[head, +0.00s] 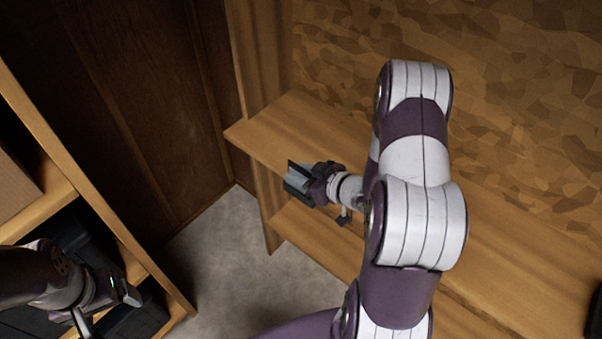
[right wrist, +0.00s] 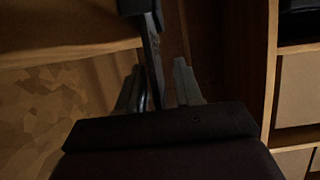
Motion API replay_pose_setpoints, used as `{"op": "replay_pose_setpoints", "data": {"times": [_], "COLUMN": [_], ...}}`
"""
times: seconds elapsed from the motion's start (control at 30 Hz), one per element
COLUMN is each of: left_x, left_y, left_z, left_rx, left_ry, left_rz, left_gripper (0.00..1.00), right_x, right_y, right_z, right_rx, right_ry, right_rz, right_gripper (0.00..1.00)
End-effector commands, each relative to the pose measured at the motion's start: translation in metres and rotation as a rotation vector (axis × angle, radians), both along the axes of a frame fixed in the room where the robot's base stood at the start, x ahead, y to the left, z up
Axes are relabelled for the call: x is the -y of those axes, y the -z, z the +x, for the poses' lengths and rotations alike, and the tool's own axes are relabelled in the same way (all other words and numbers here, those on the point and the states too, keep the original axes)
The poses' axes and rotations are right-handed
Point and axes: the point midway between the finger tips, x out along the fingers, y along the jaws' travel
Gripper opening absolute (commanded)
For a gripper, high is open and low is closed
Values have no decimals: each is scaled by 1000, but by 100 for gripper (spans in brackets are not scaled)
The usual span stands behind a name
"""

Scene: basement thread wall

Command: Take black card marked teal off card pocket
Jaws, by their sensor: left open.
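My right gripper (head: 297,177) is at the front edge of the wooden shelf, pointing left. In the right wrist view its two grey fingers (right wrist: 158,88) stand on either side of a narrow dark upright piece (right wrist: 152,48). I cannot tell whether this piece is the black card or part of the card pocket, or whether the fingers touch it. A grey-blue surface (head: 303,171) shows between the fingers in the head view. No teal mark shows. My left gripper (head: 108,313) is open and empty at the lower left, away from the shelf.
The wooden shelf (head: 275,125) runs from upper left to lower right, with a patterned wall (head: 500,60) behind it. Another wooden rack (head: 60,135) with dark bins stands at the left. Grey floor (head: 225,250) is clear between them.

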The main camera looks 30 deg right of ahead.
Motion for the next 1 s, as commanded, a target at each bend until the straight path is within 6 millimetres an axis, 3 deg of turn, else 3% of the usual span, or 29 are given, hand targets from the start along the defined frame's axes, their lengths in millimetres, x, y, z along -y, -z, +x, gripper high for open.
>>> {"op": "replay_pose_setpoints", "data": {"times": [0.13,0.23,0.27,0.47,0.9,1.0], "left_x": [0,0,0,0,0,0], "left_y": [0,0,0,-2,-44,-46], "left_z": [0,0,0,0,0,0], "left_rx": [0,0,0,0,0,0], "left_ry": [0,0,0,0,0,0], "left_rz": [0,0,0,0,0,0], "left_gripper": [84,84,84,84,84,84], "right_x": [0,0,0,0,0,0], "right_y": [0,0,0,-2,-47,-49], "right_z": [0,0,0,0,0,-1], "right_rx": [0,0,0,0,0,0], "right_ry": [0,0,0,0,0,0], "right_rz": [0,0,0,0,0,0], "right_gripper": [35,3,0,0,0,0]}}
